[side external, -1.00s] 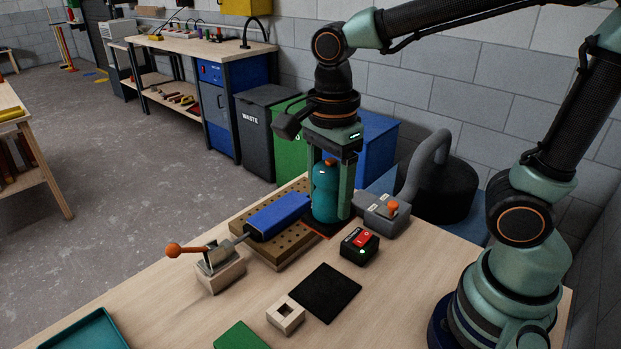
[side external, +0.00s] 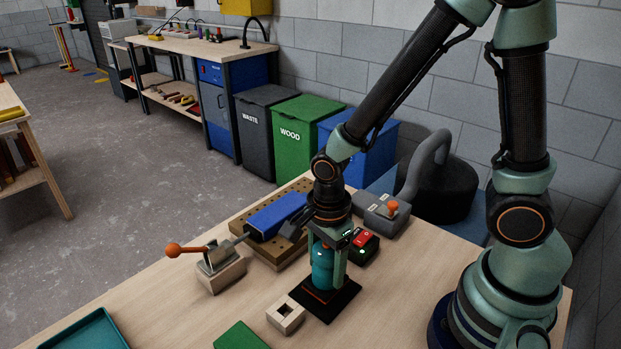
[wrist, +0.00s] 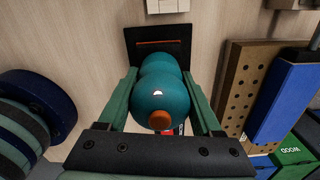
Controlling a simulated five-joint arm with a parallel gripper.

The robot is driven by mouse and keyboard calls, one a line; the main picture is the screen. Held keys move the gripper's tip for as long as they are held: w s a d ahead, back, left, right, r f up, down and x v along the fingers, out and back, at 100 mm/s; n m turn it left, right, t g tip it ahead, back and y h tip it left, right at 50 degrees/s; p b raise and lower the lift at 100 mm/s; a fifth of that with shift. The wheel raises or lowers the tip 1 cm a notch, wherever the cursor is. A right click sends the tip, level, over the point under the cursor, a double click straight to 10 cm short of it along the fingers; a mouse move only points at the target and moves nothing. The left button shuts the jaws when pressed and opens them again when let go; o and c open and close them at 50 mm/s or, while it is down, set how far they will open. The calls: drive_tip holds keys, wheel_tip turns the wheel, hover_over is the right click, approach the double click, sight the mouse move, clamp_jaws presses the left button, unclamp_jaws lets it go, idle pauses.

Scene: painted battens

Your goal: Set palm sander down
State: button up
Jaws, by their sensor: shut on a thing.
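The palm sander (side external: 321,270) is teal with an orange base edge, and it is upright between the two green fingers of my gripper (side external: 328,272). In the wrist view the sander (wrist: 163,92) shows its round teal body and orange button, with a finger of my gripper (wrist: 160,76) on each side. My gripper is shut on it. The black square mat (side external: 348,292) lies directly under the sander; it also shows in the wrist view (wrist: 158,33). The sander's base is at or just above the mat; I cannot tell whether they touch.
A wooden block with a square hole (side external: 286,315) lies just left of the mat. A black switch box (side external: 364,248) is close behind. A blue piece (side external: 273,216) rests on a perforated board (side external: 275,251), beside an orange-knobbed clamp (side external: 215,262). A green piece (side external: 240,337) is in front.

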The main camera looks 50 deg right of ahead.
drive_tip(key=shift+f, duration=0.8)
drive_tip(key=shift+f, duration=0.15)
drive_tip(key=o, duration=1.3)
wheel_tip(320, 180, up, 12)
drive_tip(key=shift+r, duration=0.2)
drive_tip(key=shift+w+d+r+n+t, duration=0.15)
drive_tip(key=shift+d+r+n+t, duration=1.1)
drive_tip(key=shift+n, duration=2.05)
drive_tip(key=shift+w+d+r+n+t, duration=0.2)
drive_tip(key=shift+d+r+n+t, duration=0.4)
drive_tip(key=shift+d+r+n, duration=1.9)
drive_tip(key=shift+w+d+r+n+t, duration=0.25)
drive_tip(key=shift+r+n+t, duration=0.75)
drive_tip(key=shift+n, duration=3.1)
